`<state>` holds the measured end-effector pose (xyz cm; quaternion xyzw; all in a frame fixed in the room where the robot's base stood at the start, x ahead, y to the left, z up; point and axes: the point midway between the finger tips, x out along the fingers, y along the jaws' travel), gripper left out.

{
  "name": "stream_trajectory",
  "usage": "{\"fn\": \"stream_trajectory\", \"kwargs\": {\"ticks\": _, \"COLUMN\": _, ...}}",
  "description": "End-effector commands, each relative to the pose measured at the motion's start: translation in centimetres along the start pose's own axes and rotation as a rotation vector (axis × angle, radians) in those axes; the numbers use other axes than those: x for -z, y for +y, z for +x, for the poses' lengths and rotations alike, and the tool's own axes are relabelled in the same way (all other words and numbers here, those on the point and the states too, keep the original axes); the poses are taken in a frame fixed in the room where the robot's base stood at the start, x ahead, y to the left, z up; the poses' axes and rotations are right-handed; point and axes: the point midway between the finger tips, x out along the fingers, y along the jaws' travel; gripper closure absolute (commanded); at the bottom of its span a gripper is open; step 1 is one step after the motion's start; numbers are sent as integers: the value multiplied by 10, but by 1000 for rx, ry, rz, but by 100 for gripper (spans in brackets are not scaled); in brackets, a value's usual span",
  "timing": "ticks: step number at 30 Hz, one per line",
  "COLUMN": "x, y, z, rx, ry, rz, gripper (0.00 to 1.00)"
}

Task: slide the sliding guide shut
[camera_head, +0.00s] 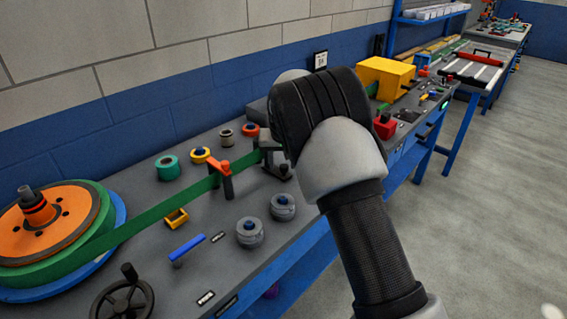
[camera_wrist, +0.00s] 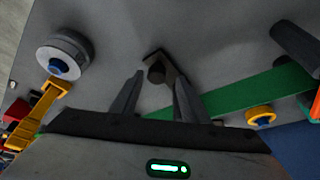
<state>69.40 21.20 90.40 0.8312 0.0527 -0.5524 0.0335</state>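In the wrist view, my gripper (camera_wrist: 158,76) has its two dark fingers apart. A small dark bracket with a round knob (camera_wrist: 157,72) appears between and just beyond the fingertips; I cannot tell whether they touch it. This may be the sliding guide, but its identity and its open or shut position are unclear. A green strip (camera_wrist: 235,92) runs from behind the right finger toward the right. In the head view, my arm hides most of the gripper, and a dark bracket (camera_head: 269,146) shows at the strip beside it.
An orange-topped guide on dark posts (camera_head: 219,168) straddles the strip. An orange and green reel (camera_head: 55,225), a handwheel (camera_head: 122,298), grey rollers (camera_head: 250,232) and a blue-handled lever (camera_head: 187,247) stand on the grey bench. A yellow box (camera_head: 386,78) stands behind my arm.

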Motion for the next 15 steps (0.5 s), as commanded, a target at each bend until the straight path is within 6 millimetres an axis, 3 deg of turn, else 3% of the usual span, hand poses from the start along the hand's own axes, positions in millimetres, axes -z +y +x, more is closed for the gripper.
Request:
{"fn": "stream_trajectory", "kwargs": {"ticks": 8, "x": 0, "y": 2, "z": -5, "rx": -2, "ry": -2, "rz": 1, "gripper": 59}}
{"fn": "stream_trajectory", "kwargs": {"ticks": 15, "x": 1, "y": 1, "z": -49, "rx": 0, "ry": 0, "rz": 0, "gripper": 59}}
